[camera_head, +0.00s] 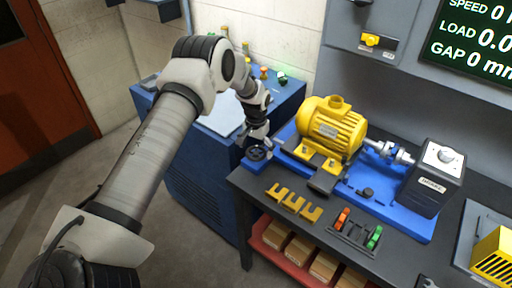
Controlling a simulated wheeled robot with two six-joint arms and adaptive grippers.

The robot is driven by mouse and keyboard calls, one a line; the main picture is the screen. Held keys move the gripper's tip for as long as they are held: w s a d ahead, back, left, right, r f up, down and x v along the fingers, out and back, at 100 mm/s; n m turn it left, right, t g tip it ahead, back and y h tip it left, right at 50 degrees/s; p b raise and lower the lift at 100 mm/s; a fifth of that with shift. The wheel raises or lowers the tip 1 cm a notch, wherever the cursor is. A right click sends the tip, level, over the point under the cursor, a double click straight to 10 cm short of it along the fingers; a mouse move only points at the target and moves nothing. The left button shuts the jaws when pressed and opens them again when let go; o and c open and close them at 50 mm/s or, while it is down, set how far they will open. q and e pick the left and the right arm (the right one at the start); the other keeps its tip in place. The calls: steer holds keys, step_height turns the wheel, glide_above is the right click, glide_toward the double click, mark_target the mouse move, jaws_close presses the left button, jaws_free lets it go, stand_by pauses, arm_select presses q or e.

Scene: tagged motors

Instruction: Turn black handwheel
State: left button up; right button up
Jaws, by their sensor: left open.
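The black handwheel (257,154) is small and sits at the left end of the blue motor base (289,133), by the table's left corner. My left arm reaches in from the left, and my left gripper (258,140) is directly over the handwheel, pointing down. Its fingers are open. They partly cover the wheel, and I cannot tell whether they touch it. My right gripper is not in view.
The yellow motor (333,126) stands on the base, its shaft coupled towards a dark labelled box (431,178). Yellow forked shims (294,202) and a holder with red and green pieces (357,230) lie in front. A blue cabinet (195,186) stands left. A screen (470,40) reads speed 0.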

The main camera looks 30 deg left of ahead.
arm_select(q)
steer(key=c, duration=1.2)
steer(key=shift+s+d+r, duration=0.2)
steer(key=shift+s+d, duration=0.05)
steer(key=shift+d, duration=0.05)
jaws_close()
steer(key=shift+d, duration=0.1)
steer(key=shift+s+f, duration=0.1)
